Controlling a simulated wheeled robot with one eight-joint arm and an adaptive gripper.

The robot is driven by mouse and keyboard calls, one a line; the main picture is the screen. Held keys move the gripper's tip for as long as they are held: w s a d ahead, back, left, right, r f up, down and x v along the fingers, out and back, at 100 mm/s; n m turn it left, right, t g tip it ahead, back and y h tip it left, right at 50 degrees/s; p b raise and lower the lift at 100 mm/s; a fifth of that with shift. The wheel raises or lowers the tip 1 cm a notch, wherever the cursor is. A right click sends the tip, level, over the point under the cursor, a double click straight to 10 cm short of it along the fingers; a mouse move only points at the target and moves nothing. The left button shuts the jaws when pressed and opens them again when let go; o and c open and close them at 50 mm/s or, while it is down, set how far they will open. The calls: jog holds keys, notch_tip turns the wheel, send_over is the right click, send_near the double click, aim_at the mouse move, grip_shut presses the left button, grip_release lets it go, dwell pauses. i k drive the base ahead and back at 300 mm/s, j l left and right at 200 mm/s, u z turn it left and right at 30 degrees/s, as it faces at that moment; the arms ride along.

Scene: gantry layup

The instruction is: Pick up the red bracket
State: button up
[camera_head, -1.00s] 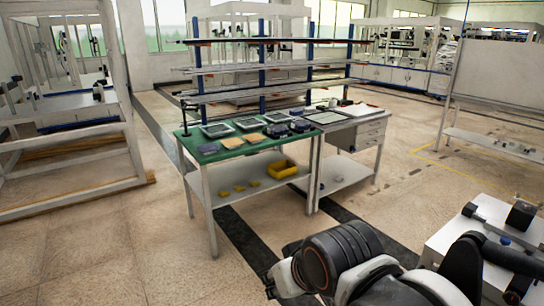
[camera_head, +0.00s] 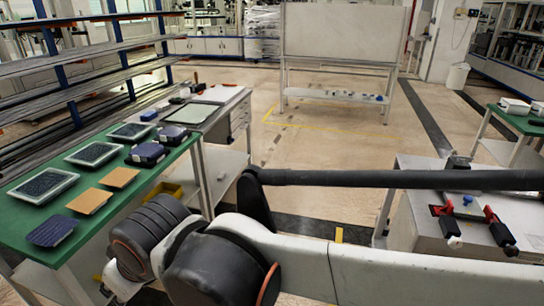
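Two red clamp-like parts with black handles sit on the light worktable (camera_head: 415,186) at the right; one red part (camera_head: 446,209) is on the left and the other red part (camera_head: 491,214) on the right. I cannot tell whether either is the red bracket, and no other piece is clearly a red bracket. My arm crosses the lower and middle picture and runs out at the right edge. My gripper is not in view. My arm hides part of the floor and the front of the worktable.
A green-topped bench (camera_head: 30,219) at the left holds framed panels, tan squares and dark blocks. A shelf rack (camera_head: 90,65) stands behind it. A white board on a frame (camera_head: 345,32) is at the back. Open floor (camera_head: 320,135) lies between. Another green table (camera_head: 515,120) is at the far right.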

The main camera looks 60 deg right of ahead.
aim_at(449, 207)
jog(key=i+z, duration=0.1)
jog(key=z, duration=0.35)
jog(key=i+z, duration=0.1)
jog(key=z, duration=0.4)
jog(key=j+z, duration=0.1)
jog(key=z, duration=0.35)
jog(key=i+j+z, duration=0.1)
jog(key=z, duration=0.4)
